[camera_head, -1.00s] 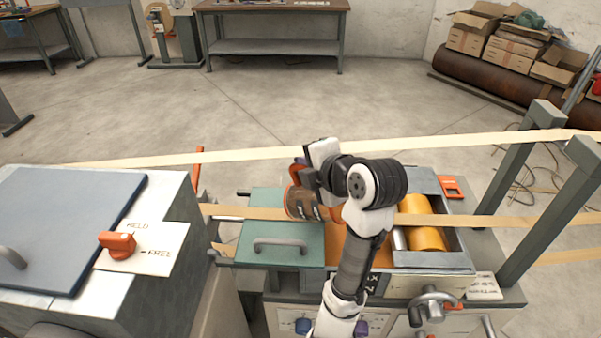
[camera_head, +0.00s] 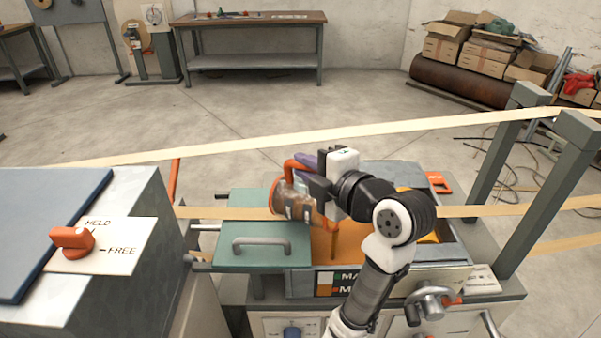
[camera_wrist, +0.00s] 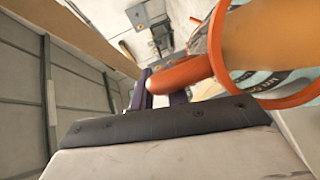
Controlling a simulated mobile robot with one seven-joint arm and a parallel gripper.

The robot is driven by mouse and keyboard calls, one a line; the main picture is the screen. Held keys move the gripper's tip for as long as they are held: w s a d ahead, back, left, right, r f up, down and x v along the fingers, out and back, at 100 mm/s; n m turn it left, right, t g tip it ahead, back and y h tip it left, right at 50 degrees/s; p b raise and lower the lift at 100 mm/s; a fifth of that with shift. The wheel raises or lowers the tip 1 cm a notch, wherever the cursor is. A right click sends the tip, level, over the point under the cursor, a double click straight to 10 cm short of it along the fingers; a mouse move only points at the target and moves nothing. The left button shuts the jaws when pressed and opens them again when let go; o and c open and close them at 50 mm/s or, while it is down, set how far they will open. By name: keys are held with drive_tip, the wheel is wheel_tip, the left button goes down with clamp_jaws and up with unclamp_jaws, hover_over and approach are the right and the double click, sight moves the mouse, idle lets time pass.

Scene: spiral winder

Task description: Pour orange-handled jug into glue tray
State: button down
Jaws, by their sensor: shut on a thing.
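The orange-handled jug (camera_head: 297,207) is see-through, with an orange rim and labels. It is tilted over the glue tray (camera_head: 303,283), mouth down to the right. An orange stream (camera_head: 333,246) runs from its mouth to the orange glue in the tray. My gripper (camera_head: 304,172) is shut on the jug's orange handle; its purple fingers show at the handle. In the wrist view the handle (camera_wrist: 186,74) lies by the purple fingertips (camera_wrist: 150,94), and orange liquid (camera_wrist: 268,36) is at the jug's rim. My arm hides part of the tray and its level label.
A teal lid (camera_head: 270,233) with a grey handle lies left of the tray opening. A yellow roller (camera_head: 428,239) sits in the tray's right part. Pale paper strips (camera_head: 300,141) cross behind and through the machine. A cabinet with a HELD/FREE knob (camera_head: 72,240) stands left.

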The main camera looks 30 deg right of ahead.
drive_tip(key=shift+s+d+m+t+b, duration=0.15)
drive_tip(key=shift+s+d+t+b, duration=0.3)
drive_tip(key=shift+b, duration=0.25)
drive_tip(key=shift+s+d+m+t+b, duration=0.2)
drive_tip(key=shift+s+t+b, duration=0.15)
drive_tip(key=shift+s+b, duration=0.25)
drive_tip(key=shift+w, duration=0.1)
idle(1.8)
drive_tip(key=w+p, duration=0.1)
drive_tip(key=a+r+g+p, duration=0.1)
drive_tip(key=w+a+n+g+p, duration=0.1)
drive_tip(key=p, duration=0.1)
drive_tip(key=shift+w+a+r+h, duration=0.15)
drive_tip(key=shift+w+a+h, duration=0.05)
drive_tip(key=shift+w+h, duration=0.15)
drive_tip(key=shift+w+a+g, duration=0.2)
drive_tip(key=shift+w+g, duration=0.1)
drive_tip(key=shift+g, duration=0.2)
drive_tip(key=shift+w+a+f, duration=0.1)
drive_tip(key=shift+w+f, duration=0.05)
drive_tip(key=shift+f, duration=0.2)
